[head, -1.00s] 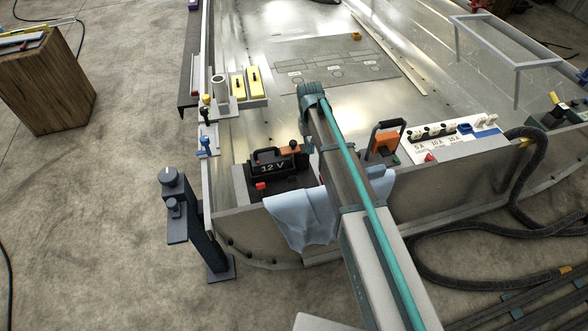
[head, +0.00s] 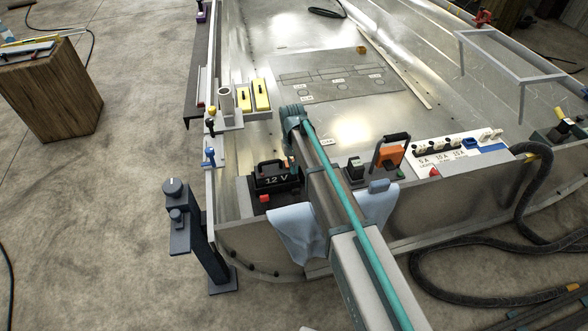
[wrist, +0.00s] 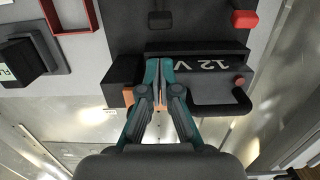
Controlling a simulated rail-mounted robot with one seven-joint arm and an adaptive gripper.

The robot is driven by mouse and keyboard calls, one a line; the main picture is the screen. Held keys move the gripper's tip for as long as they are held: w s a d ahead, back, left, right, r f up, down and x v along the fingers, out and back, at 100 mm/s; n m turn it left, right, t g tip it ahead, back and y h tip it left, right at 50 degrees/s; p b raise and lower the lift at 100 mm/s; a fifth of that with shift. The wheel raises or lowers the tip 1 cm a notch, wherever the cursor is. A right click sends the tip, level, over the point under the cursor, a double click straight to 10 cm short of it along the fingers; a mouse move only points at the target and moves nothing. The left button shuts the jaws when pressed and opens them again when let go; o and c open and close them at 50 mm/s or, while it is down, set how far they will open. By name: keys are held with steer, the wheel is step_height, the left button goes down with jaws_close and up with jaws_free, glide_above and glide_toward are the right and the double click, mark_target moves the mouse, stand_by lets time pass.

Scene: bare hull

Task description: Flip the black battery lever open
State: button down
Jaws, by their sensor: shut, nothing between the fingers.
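The black 12 V battery (head: 262,184) stands at the near left end of the hull, with a black bar-shaped handle (head: 268,163) over its top. A small orange piece beside a black block (wrist: 122,72) is partly hidden by the fingers. Whether the fingers touch the lever cannot be told. In the head view my arm hides much of the gripper.
A blue cloth (head: 292,232) hangs over the near wall beside the battery. A black block (head: 355,170), an orange device with a black handle (head: 390,155) and a white socket panel (head: 445,152) stand to the right. Yellow blocks (head: 261,95) lie behind. The hull floor beyond is mostly clear.

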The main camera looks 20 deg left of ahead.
mark_target(294, 183)
steer(key=f, duration=0.8)
steer(key=shift+s+d+p, duration=0.25)
steer(key=shift+s+p, duration=0.05)
steer(key=shift+s, duration=0.05)
steer(key=shift+s, duration=0.2)
